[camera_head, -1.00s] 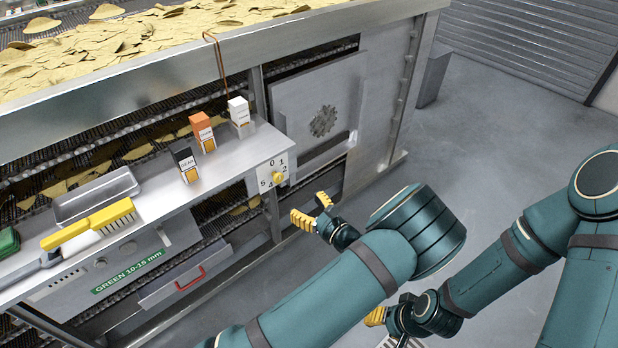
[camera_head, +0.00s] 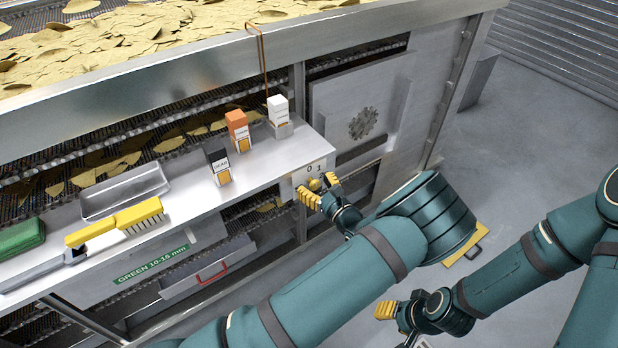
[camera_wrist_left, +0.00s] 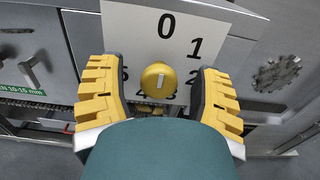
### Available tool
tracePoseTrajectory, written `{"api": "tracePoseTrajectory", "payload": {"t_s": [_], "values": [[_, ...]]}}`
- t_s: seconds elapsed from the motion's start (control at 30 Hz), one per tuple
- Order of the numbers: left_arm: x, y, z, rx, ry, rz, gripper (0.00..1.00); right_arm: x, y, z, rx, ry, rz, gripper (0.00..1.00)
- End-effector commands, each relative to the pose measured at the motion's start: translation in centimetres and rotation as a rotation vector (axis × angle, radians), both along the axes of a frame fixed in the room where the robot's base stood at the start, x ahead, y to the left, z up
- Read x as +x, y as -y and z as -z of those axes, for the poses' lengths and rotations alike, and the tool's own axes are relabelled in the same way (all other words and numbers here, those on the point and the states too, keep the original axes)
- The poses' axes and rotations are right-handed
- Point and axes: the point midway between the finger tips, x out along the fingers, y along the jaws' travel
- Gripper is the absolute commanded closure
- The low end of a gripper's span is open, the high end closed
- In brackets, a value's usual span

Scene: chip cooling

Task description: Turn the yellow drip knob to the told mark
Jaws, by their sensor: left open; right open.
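The yellow drip knob (camera_wrist_left: 159,81) sits on a white dial plate (camera_wrist_left: 183,22) with numbers around it. A short pale line on the knob's face stands nearly upright in that view. My left gripper (camera_wrist_left: 160,100) is open, its yellow fingers on either side of the knob with visible gaps. In the head view the left gripper (camera_head: 321,191) covers the plate's lower part, and the knob (camera_head: 314,184) shows partly. My right gripper (camera_head: 398,310) is open and empty, low over the floor.
A shelf above the dial holds white (camera_head: 278,112), orange (camera_head: 238,131) and black (camera_head: 218,165) boxes, a yellow brush (camera_head: 115,223) and a metal tray (camera_head: 125,191). A drawer with a red handle (camera_head: 211,276) is below. Open floor lies to the right.

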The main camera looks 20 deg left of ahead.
Motion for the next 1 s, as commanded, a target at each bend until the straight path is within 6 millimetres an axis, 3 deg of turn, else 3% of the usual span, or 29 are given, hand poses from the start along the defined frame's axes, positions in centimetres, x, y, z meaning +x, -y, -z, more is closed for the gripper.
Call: {"api": "tracePoseTrajectory", "payload": {"t_s": [0.4, 0.47, 0.6, 1.0], "values": [[0.11, -0.23, 0.01, -0.001, -0.001, 0.002, 0.35, 0.01, 0.03, 0.05, 0.0, 0.0, 0.0, 0.53], [0.11, -0.23, 0.01, -0.001, -0.001, 0.002, 0.51, 0.01, 0.03, 0.05, 0.0, 0.0, 0.0, 0.53], [0.11, -0.22, 0.01, -0.001, -0.001, 0.002, 1.0, 0.01, 0.02, 0.05, 0.0, 0.0, 0.0, 0.53], [0.12, -0.22, -0.06, 0.028, -0.038, 0.002, 1.0, -0.07, 0.0, -0.48, 0.0, -0.002, 0.0, 0.53]]}}
